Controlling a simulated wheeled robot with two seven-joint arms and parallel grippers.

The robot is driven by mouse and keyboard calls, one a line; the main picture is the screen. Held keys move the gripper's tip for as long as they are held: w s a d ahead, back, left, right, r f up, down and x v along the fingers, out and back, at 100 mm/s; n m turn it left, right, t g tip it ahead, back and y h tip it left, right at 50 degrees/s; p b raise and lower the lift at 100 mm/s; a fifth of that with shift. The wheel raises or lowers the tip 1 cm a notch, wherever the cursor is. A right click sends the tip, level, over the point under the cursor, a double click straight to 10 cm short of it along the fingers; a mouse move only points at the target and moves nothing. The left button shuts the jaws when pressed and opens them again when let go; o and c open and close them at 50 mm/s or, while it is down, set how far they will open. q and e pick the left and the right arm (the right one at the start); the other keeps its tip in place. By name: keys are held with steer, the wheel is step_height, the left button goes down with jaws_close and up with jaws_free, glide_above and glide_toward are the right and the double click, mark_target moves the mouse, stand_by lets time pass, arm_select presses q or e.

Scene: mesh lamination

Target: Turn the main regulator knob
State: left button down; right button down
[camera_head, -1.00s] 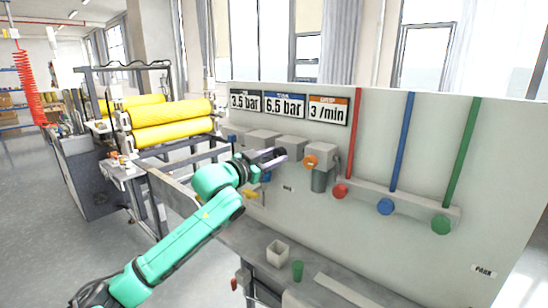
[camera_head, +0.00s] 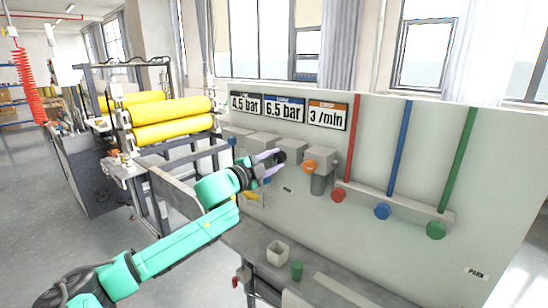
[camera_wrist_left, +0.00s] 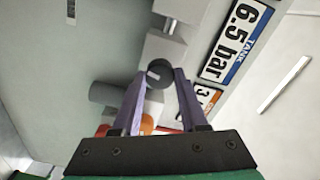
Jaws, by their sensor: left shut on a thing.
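The dark round regulator knob (camera_wrist_left: 158,73) shows between the two fingers of my left gripper (camera_wrist_left: 157,78) in the left wrist view. The fingers are shut on it, one on each side. In the head view my left gripper (camera_head: 275,163) is at the panel, in front of the grey regulator boxes, and its fingers partly hide the knob. The leftmost display (camera_head: 245,103) reads 4.5 bar. The blue display (camera_head: 284,107) reads 6.5 bar and the orange one (camera_head: 328,114) reads 3 /min. My right gripper is not in view.
An orange knob (camera_head: 309,167) sits close to the right of my gripper, above a grey cylinder (camera_head: 318,186). Red, blue and green pipes with round knobs are further right. A white cup (camera_head: 278,251) and green cup (camera_head: 296,270) stand on the ledge below.

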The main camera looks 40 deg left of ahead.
arm_select(q)
steer(key=shift+f+m, duration=0.1)
steer(key=shift+m, duration=0.4)
steer(key=shift+c, duration=2.2)
jaws_free()
steer(key=s+p, duration=0.2)
steer(key=s, duration=1.2)
steer(key=shift+s+d, duration=0.15)
steer(key=shift+s, duration=0.15)
